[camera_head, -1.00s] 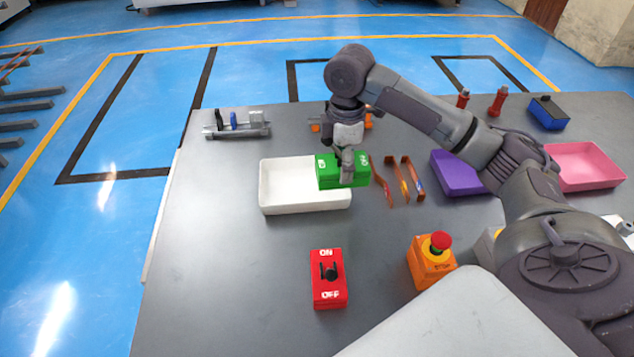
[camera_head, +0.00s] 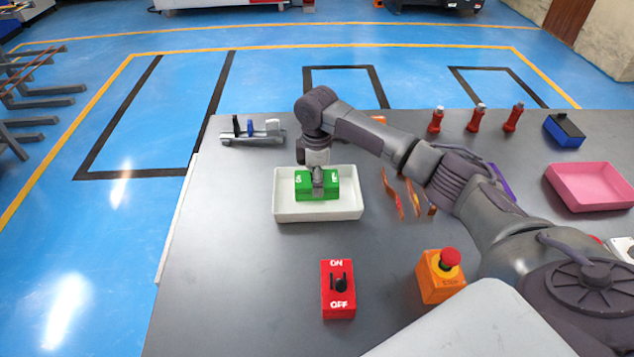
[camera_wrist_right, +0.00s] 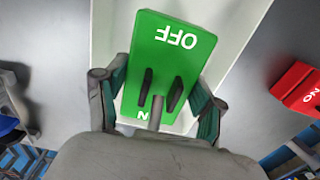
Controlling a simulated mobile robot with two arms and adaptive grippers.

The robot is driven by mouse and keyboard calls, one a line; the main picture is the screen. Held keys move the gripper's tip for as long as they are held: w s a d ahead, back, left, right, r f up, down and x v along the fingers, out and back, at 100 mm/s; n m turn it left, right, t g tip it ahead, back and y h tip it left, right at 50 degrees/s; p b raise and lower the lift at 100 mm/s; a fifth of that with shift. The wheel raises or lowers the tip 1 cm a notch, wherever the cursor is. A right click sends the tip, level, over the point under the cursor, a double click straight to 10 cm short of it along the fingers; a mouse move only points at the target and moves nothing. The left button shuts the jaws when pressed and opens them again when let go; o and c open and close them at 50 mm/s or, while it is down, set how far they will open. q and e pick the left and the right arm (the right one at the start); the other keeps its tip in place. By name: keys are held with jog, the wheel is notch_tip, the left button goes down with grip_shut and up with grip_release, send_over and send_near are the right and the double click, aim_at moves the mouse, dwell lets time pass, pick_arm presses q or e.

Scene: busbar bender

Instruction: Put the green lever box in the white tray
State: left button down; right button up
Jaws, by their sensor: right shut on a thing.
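The green lever box (camera_head: 329,184) is at the white tray (camera_head: 345,211) in the head view, within the tray's outline. I cannot tell for sure whether it rests on the tray floor or hangs just above it. My right gripper (camera_head: 318,186) comes down over the box and is shut on it, around its lever area. In the right wrist view the green box (camera_wrist_right: 178,55) fills the space between the fingers of my right gripper (camera_wrist_right: 160,105), with the pale tray (camera_wrist_right: 235,30) around it. My left gripper is not in view.
A red lever box (camera_head: 338,290) and an orange emergency stop box (camera_head: 440,276) stand in front. Copper strips (camera_head: 402,195) lie right of the tray. A pink tray (camera_head: 590,187), a blue box (camera_head: 564,130) and a small rack (camera_head: 252,133) are farther off. The table's left front is clear.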

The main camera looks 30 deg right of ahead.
notch_tip(320, 180, down, 2)
jog(key=shift+f, duration=0.1)
jog(key=shift+f, duration=0.1)
jog(key=o, duration=1.5)
notch_tip(320, 180, up, 12)
jog(key=shift+r+b, duration=0.1)
jog(key=shift+b, duration=0.45)
